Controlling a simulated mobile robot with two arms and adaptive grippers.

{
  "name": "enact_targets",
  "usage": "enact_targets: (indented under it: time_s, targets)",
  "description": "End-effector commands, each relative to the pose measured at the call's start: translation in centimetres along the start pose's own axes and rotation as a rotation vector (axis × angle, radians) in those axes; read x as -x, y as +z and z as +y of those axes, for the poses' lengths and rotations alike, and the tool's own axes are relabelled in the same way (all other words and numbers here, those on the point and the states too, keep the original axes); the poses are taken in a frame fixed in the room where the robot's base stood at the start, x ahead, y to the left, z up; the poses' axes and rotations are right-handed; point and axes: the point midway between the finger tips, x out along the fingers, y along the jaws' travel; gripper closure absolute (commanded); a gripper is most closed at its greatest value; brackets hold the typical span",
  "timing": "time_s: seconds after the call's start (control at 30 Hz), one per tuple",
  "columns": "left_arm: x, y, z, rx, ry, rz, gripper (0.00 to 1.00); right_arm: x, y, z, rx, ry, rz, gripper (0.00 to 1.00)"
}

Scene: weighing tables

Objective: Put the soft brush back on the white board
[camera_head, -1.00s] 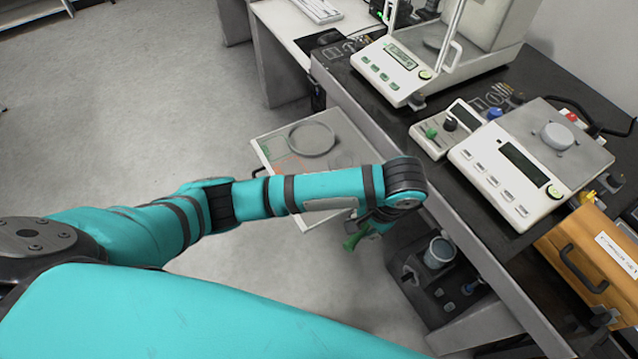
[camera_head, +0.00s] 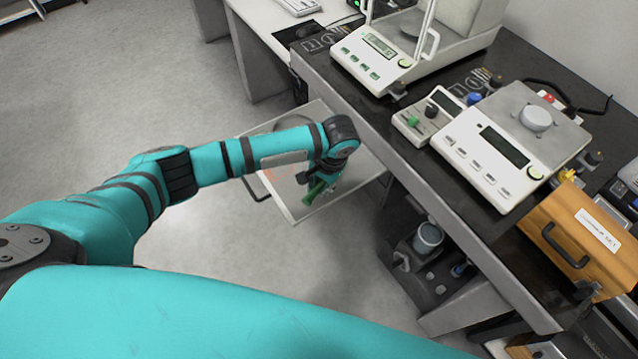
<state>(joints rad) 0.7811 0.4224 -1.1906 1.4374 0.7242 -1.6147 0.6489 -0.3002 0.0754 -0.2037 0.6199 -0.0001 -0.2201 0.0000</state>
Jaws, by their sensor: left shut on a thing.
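The white board (camera_head: 358,172) is a pale flat panel low beside the dark bench, partly hidden behind my left arm. My left gripper (camera_head: 318,182) is above the board's near part in the picture and is shut on a green thing, which I take to be the soft brush (camera_head: 315,193). The brush is tilted, with its green end pointing down and left. Its bristles cannot be made out. I cannot tell whether the brush touches the board. My right gripper is not in view.
The dark bench (camera_head: 400,150) carries a balance with a glass shield (camera_head: 375,60) and a flat white balance (camera_head: 490,165). An orange wooden case (camera_head: 572,232) is at the right. Below the bench a grey cup (camera_head: 428,237) stands in a dark holder. The floor at left is clear.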

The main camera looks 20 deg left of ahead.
Motion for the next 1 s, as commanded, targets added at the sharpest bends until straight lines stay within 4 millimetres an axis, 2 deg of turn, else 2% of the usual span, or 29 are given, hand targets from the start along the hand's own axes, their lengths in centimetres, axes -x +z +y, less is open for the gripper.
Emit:
enact_targets:
  time_s: [0.3, 0.7, 0.73, 0.8, 0.9, 1.0]
  targets:
    - [-0.2, 0.0, 0.1, 0.001, 0.000, -0.001, 1.00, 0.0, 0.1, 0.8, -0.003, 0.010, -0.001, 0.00]
    - [-1.2, 0.0, 0.3, 0.000, 0.000, 0.001, 1.00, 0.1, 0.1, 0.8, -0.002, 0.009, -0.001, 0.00]
    - [-1.2, 0.0, 0.3, 0.000, 0.000, 0.000, 0.82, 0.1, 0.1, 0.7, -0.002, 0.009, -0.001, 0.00]
    - [-1.2, 0.0, 0.3, 0.000, 0.000, 0.000, 0.73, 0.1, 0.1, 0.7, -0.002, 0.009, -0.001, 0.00]
    - [-1.2, 0.0, 0.3, 0.000, 0.000, 0.000, 0.60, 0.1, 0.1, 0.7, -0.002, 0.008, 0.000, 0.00]
    - [-1.2, 0.0, 0.3, 0.000, 0.000, 0.000, 0.60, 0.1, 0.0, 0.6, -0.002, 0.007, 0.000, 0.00]
